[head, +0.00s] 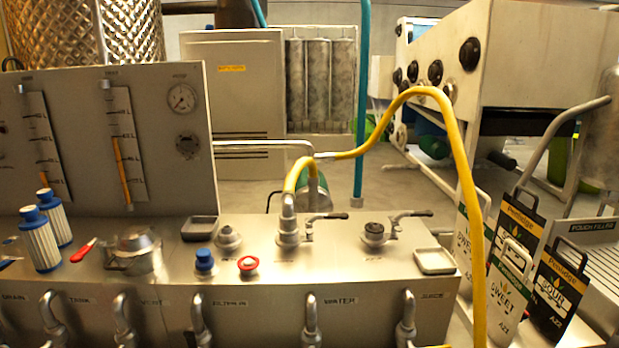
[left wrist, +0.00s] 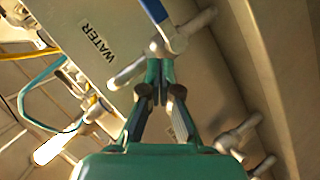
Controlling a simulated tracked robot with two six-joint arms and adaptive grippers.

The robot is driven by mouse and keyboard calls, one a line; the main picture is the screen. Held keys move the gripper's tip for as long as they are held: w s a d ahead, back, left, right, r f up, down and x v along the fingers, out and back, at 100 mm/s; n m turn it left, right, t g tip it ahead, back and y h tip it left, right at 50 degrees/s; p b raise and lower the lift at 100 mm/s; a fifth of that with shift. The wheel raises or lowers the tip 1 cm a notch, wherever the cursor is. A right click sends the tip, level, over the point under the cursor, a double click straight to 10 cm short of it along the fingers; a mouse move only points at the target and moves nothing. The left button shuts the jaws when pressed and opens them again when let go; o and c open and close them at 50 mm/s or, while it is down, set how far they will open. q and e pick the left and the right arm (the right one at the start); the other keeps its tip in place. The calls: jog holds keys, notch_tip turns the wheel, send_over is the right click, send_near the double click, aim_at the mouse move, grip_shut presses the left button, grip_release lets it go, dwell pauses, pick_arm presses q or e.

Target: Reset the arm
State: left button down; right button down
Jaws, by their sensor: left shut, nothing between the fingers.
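My left gripper (left wrist: 160,92) shows in the left wrist view. Its fingers are together with nothing between them. Its tips are close to a metal valve on the panel, beside the label WATER (left wrist: 97,42); I cannot tell whether they touch it. A blue-handled part (left wrist: 156,12) is just beyond the tips. Neither gripper shows in the head view, and my right gripper is in neither view.
In the head view a steel press panel (head: 270,315) carries pipe valves along its front. A yellow hose (head: 468,190) arches from a fitting down to the front right. Juice pouches (head: 510,230) stand at the right. Blue-white filters (head: 40,245) stand at the left.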

pick_arm(q)
jog(key=s+a+f+m+g+b, duration=0.1)
jog(key=s+a+f+g, duration=0.15)
jog(key=f, duration=0.55)
jog(key=s+a+f+m+g+b, duration=0.1)
jog(key=s+a+f+m+g, duration=0.2)
jog(key=f, duration=0.5)
jog(key=s+a+f+g+b, duration=0.1)
jog(key=s+a+f, duration=0.25)
jog(key=f, duration=0.45)
jog(key=s+a+f+m+g+b, duration=0.3)
jog(key=s+f+g, duration=0.2)
jog(key=s+f, duration=0.8)
notch_tip(320, 180, up, 16)
jog(key=s+p, duration=0.2)
jog(key=p, duration=1.2)
jog(key=shift+s+d+h+p, duration=0.15)
jog(key=shift+s+h+p, duration=0.2)
jog(key=shift+h+p, duration=0.05)
